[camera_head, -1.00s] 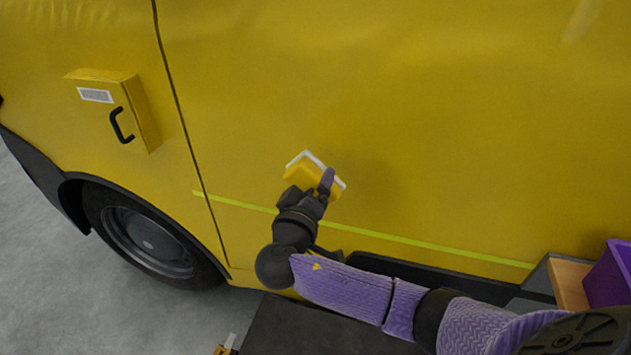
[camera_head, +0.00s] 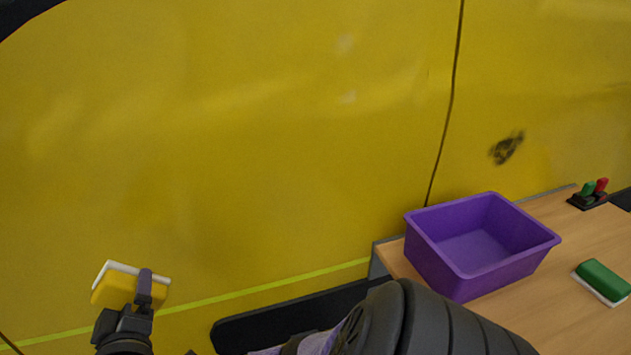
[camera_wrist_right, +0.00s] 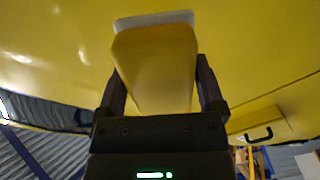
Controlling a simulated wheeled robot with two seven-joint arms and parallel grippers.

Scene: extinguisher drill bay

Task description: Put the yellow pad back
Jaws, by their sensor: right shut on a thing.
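The yellow pad (camera_head: 116,288) has a white face along its far edge and is at the lower left of the head view. My right gripper (camera_head: 144,287) is shut on it and holds it up near the yellow vehicle side. In the right wrist view the yellow pad (camera_wrist_right: 155,65) sits between the two fingers of my right gripper (camera_wrist_right: 163,88), its white edge facing the yellow panel. I cannot tell whether the white face touches the panel. My left gripper is not in view.
A wooden table (camera_head: 540,303) stands at the right. On it are an empty purple bin (camera_head: 470,270), a green pad (camera_head: 603,278) with a white underside, and a small black holder with green and red items (camera_head: 590,195). A dark smudge (camera_head: 507,148) marks the yellow vehicle panel (camera_head: 250,150).

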